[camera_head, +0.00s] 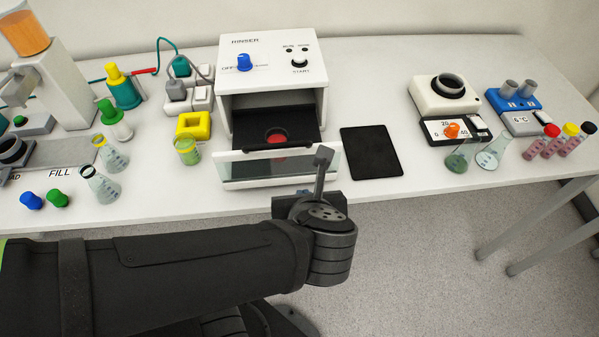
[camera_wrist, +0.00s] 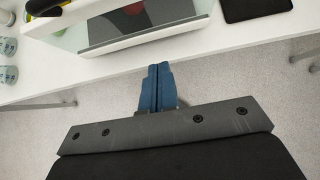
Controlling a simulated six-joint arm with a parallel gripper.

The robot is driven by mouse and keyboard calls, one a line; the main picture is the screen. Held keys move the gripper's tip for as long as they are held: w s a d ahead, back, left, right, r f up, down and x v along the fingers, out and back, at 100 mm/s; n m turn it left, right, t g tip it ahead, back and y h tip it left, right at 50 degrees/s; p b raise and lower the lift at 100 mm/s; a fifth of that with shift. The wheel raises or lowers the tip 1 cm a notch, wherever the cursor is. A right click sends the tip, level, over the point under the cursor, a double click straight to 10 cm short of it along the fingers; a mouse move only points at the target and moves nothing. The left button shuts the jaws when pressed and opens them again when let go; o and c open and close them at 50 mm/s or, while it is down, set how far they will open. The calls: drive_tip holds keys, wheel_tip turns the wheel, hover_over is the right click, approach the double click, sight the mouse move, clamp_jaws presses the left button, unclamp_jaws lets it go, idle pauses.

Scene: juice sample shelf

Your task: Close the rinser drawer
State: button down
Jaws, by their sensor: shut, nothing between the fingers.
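The rinser (camera_head: 272,55) is a white box with a blue knob at the back of the table. Its drawer (camera_head: 280,167) is pulled out toward the front, with a clear front panel and a black tray (camera_head: 255,138) holding a red round patch. In the wrist view the drawer front (camera_wrist: 140,38) crosses the top. My gripper (camera_head: 318,165) is in front of the drawer's right part, near the table's front edge. In the wrist view the blue fingers (camera_wrist: 156,72) are together and empty, just short of the drawer front; contact cannot be told.
A black mat (camera_head: 371,152) lies right of the drawer. A green-filled beaker (camera_head: 187,150) and a yellow block (camera_head: 194,125) stand left of it. Flasks (camera_head: 106,185) and caps are farther left. A white device (camera_head: 444,97) and more flasks stand at the right.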

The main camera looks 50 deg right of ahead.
drive_tip(key=shift+w+d+f, duration=0.5)
drive_tip(key=shift+w+d, duration=0.35)
drive_tip(key=shift+w+d+f, duration=0.55)
drive_tip(key=shift+w+d, duration=0.25)
drive_tip(key=shift+w+d+f, duration=0.5)
drive_tip(key=shift+w+d, duration=0.35)
drive_tip(key=w+d, duration=1.1)
drive_tip(key=shift+w+d, duration=0.15)
drive_tip(key=shift+w, duration=0.05)
drive_tip(key=shift+w+d+r, duration=0.1)
drive_tip(key=shift+d+r, duration=0.05)
drive_tip(key=s+a, duration=0.3)
drive_tip(key=shift+s+a, duration=0.15)
drive_tip(key=shift+s, duration=0.05)
wheel_tip(320, 180, up, 7)
hover_over(298, 171)
drive_tip(key=w+d, duration=0.1)
drive_tip(key=shift+w+d, duration=0.15)
